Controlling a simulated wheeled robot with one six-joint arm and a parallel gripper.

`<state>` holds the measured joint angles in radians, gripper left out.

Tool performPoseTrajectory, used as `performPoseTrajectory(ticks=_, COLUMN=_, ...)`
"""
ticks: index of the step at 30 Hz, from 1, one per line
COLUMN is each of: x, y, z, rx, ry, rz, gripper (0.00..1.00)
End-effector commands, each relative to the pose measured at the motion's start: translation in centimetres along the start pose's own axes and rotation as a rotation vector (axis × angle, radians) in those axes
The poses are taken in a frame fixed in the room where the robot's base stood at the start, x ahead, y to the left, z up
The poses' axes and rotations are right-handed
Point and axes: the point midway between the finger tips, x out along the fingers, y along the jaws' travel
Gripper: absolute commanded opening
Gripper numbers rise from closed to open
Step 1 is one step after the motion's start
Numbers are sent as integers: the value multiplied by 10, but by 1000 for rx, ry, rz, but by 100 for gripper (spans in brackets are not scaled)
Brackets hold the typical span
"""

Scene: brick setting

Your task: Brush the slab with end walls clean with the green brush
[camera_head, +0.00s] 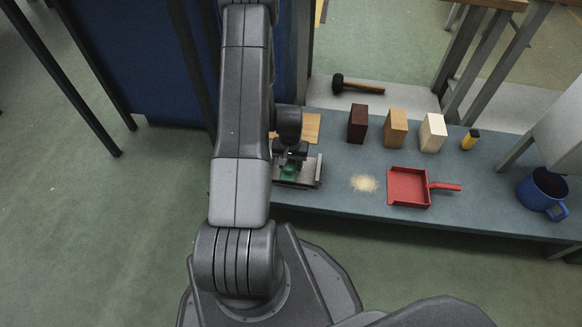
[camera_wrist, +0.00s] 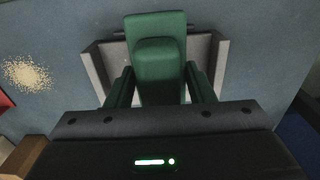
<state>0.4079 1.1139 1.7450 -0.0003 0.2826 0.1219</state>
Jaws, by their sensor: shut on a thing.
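My gripper (camera_wrist: 160,88) is shut on the green brush (camera_wrist: 155,30), which fills the middle of the wrist view. In the head view the green brush (camera_head: 290,170) shows small below my gripper (camera_head: 291,155). The slab with end walls (camera_wrist: 220,62) lies under the brush, one grey wall to each side of it. In the head view the slab's right end (camera_head: 315,172) shows on the bench, the rest hidden by my arm. The brush is over the slab; whether its bristles touch it is hidden.
A pile of pale crumbs (camera_head: 364,183) lies on the bench (camera_head: 330,199), right of the slab. Beyond it are a red dustpan (camera_head: 408,188) and a blue mug (camera_head: 542,191). Three blocks, dark (camera_head: 357,124), tan (camera_head: 395,128) and pale (camera_head: 432,133), stand behind.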

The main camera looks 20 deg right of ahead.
Motion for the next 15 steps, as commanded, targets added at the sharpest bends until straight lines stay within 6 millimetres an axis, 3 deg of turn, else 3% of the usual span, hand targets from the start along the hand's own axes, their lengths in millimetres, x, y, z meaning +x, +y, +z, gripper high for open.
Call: performPoseTrajectory(ticks=15, x=-47, y=-6, z=-4, rx=-5, ry=-1, rz=0, gripper=16)
